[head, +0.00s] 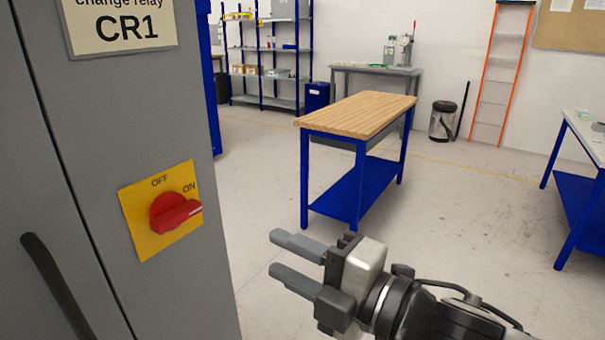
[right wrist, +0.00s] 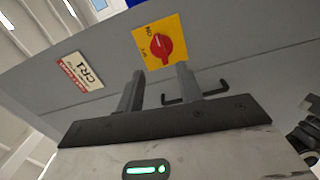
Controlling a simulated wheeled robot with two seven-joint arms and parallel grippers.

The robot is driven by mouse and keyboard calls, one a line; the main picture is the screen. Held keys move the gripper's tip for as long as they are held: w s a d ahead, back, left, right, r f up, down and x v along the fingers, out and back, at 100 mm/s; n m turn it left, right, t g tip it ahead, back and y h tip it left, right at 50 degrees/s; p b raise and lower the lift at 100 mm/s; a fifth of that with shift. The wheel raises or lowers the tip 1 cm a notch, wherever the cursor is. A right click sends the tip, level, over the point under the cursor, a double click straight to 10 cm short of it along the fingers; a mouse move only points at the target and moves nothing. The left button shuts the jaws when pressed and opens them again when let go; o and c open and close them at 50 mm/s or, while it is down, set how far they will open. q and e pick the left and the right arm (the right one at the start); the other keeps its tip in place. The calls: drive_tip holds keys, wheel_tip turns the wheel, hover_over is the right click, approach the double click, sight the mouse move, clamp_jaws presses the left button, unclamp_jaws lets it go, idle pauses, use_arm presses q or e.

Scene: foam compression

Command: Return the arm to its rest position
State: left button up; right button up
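My right gripper (head: 284,259) is in the lower middle of the head view, to the right of a grey cabinet. Its two fingers are apart with nothing between them, and they point left toward the cabinet. The fingers also show in the right wrist view (right wrist: 158,83), clear of the cabinet's red rotary switch (right wrist: 158,46). In the head view the red switch (head: 174,213) sits on a yellow plate marked OFF and ON, its handle pointing toward ON.
The grey cabinet (head: 120,130), labelled CR1 (head: 122,26), fills the left side, with a black handle (head: 57,285). A wood-topped blue workbench (head: 358,114) stands beyond my gripper. A second bench (head: 590,130) is at the right edge. Open floor (head: 470,220) lies between.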

drive_tip(key=w+d+f+m+t+h, duration=0.1)
drive_tip(key=d+f+m+t+h, duration=0.15)
drive_tip(key=f+m, duration=0.6)
drive_tip(key=w+d+f+m+t+h, duration=0.1)
drive_tip(key=d+f+m+h, duration=0.3)
drive_tip(key=f+m, duration=0.45)
drive_tip(key=s+d+f+m+g+h, duration=0.1)
drive_tip(key=s+d+f+m+h, duration=0.2)
drive_tip(key=f, duration=0.7)
drive_tip(key=s+d+f+m+g+h, duration=0.2)
drive_tip(key=s+d+f+m, duration=0.3)
drive_tip(key=s+d+f, duration=0.3)
drive_tip(key=shift+s+f+m+h, duration=0.4)
drive_tip(key=shift+s+f+h, duration=0.25)
drive_tip(key=shift+f, duration=0.3)
drive_tip(key=shift+g, duration=0.25)
